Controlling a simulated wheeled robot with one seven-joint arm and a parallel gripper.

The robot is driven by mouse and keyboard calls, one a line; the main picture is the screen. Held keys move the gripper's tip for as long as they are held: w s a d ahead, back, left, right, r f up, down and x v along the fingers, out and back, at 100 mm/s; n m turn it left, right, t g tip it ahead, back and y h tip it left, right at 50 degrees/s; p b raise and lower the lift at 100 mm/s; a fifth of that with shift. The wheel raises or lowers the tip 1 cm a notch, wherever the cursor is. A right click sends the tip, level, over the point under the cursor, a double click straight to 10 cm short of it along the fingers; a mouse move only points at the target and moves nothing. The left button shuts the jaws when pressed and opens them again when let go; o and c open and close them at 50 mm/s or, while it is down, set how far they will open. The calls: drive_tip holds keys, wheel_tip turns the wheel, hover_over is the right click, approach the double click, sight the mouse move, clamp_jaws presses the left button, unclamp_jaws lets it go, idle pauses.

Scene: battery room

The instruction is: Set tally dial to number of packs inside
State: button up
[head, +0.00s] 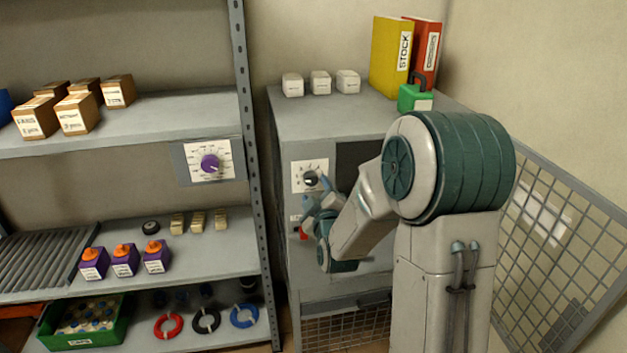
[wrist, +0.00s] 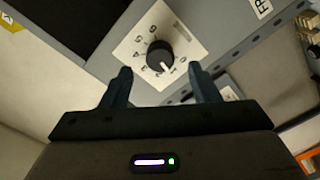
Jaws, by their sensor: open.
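The likely tally dial, a black knob (head: 311,178) on a white numbered plate, is on the front of the grey cabinet (head: 340,118). In the wrist view the black knob (wrist: 160,57) has a white pointer mark toward its lower right; the numbers are too small to read surely. My gripper (head: 320,196) is at the cabinet front by the dial. In the wrist view my gripper (wrist: 160,82) is open, its fingers on either side below the knob, and I cannot tell whether they touch it. The dark opening (head: 357,160) beside the dial is mostly hidden by my arm, and no packs show inside.
A mesh door (head: 560,225) stands open at the right. A purple knob (head: 210,164) is on the shelf rack at left. A red switch (head: 303,233) sits below the dial.

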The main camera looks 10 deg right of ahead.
sight(312, 182)
drive_tip(key=shift+w+p, duration=0.35)
drive_tip(key=shift+w, duration=1.6)
drive_tip(key=c, duration=1)
drive_tip(key=shift+o, duration=0.2)
drive_tip(key=shift+f+b, duration=0.15)
drive_tip(key=shift+b, duration=0.3)
drive_tip(key=m+b, duration=0.2)
drive_tip(key=b, duration=0.2)
drive_tip(key=shift+f+m, duration=0.2)
drive_tip(key=shift+m, duration=0.2)
drive_tip(key=m+b, duration=0.3)
drive_tip(key=b, duration=0.1)
drive_tip(key=shift+r+b, duration=0.1)
drive_tip(key=shift+b, duration=0.25)
drive_tip(key=shift+r+m+b, duration=0.1)
drive_tip(key=shift+m+b, duration=0.55)
drive_tip(key=shift+m, duration=0.25)
drive_tip(key=shift+r, duration=0.1)
